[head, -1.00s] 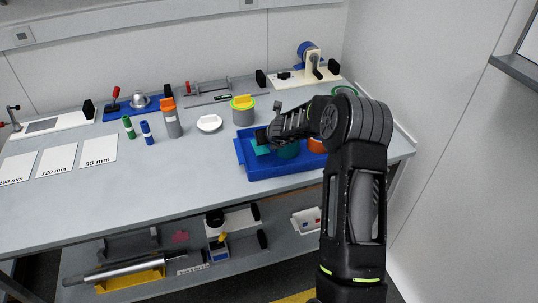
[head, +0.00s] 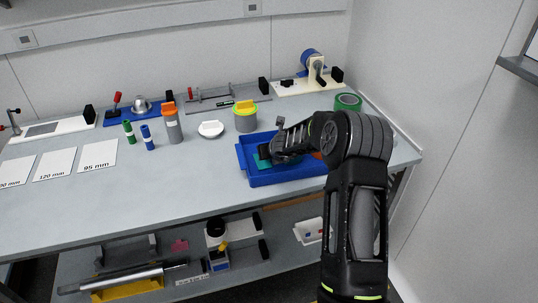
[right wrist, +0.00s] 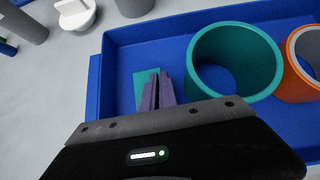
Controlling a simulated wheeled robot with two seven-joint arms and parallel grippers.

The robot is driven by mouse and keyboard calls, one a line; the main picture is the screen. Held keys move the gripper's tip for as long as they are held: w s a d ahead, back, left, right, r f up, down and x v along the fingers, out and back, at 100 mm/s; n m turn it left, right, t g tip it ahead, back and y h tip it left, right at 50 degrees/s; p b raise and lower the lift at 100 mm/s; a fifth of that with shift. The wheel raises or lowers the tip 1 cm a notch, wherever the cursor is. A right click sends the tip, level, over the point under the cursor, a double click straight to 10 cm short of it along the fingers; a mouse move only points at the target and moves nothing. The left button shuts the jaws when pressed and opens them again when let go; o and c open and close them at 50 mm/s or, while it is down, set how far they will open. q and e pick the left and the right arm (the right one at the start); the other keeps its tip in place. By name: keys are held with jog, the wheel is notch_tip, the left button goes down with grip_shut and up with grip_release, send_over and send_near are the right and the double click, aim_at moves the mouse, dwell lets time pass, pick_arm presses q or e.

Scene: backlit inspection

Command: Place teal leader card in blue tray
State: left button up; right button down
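The blue tray (head: 246,161) sits on the bench; its wall also shows in the right wrist view (right wrist: 94,85). My right gripper (head: 268,157) reaches down inside the tray's left part. In the right wrist view its fingers (right wrist: 158,88) are nearly together, with the teal leader card (right wrist: 143,84) at them, showing mainly on their left. The fingers look shut on the card, though the grip itself is partly hidden. The card lies over or on the tray floor; exact contact is unclear. My left gripper is not in view.
A teal ring (right wrist: 236,58) and an orange ring (right wrist: 304,62) stand in the tray right of the fingers. A yellow-topped grey canister (head: 245,117) and a white dish (head: 210,129) are behind the tray. The bench front left of the tray is clear.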

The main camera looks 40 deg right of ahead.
jog(key=c, duration=2.1)
grip_release()
jog(key=shift+f, duration=0.15)
jog(key=o, duration=0.4)
jog(key=shift+r, duration=0.2)
jog(key=shift+s+r, duration=0.15)
jog(key=shift+p+v, duration=0.65)
jog(key=shift+v, duration=5.1)
